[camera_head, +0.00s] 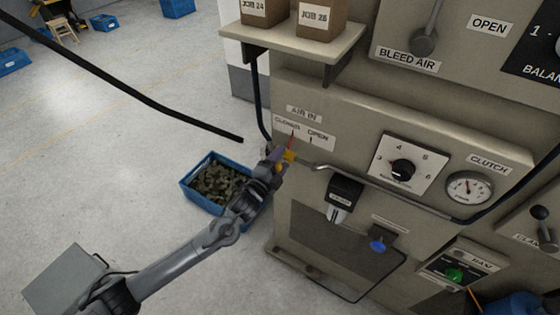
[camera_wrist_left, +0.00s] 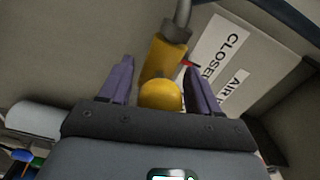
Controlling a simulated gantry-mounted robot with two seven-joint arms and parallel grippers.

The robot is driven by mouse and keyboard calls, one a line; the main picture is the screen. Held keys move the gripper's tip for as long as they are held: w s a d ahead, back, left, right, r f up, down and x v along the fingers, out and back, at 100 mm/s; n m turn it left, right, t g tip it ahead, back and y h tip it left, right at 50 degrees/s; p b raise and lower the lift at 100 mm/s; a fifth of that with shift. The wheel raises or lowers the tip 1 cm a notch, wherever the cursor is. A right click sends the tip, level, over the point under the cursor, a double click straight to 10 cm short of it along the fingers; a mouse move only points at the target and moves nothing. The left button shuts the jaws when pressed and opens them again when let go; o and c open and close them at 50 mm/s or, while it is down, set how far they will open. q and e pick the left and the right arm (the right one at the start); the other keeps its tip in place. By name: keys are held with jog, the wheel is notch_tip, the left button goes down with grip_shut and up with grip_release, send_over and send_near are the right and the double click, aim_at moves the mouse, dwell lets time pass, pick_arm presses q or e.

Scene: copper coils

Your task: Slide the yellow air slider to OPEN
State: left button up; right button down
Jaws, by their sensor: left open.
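The yellow air slider (camera_head: 289,156) sits on a pipe at the front of the beige machine, under the AIR IN label (camera_head: 303,113). Its red pointer (camera_head: 291,141) stands near the CLOSED end of the CLOSED/OPEN plate (camera_head: 318,137). My left gripper (camera_head: 278,157) is at the slider, its jaws open. In the left wrist view the yellow slider (camera_wrist_left: 166,60) lies between the two purple fingers of my left gripper (camera_wrist_left: 158,76), with gaps visible beside it. Whether a finger touches it I cannot tell. My right gripper is not in view.
A black hose (camera_head: 258,95) hangs just left of the slider. A blue crate of dark pieces (camera_head: 190,194) stands on the floor below. Boxes sit on a shelf (camera_head: 300,42) above.

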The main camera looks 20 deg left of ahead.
pick_arm(q)
grip_shut()
jog(key=s+d, duration=0.1)
jog(key=d, duration=0.5)
jog(key=shift+s+d, duration=0.15)
jog(key=shift+d, duration=0.1)
jog(key=shift+c, duration=0.7)
grip_release()
jog(key=shift+o, duration=0.7)
jog(key=shift+d, duration=0.15)
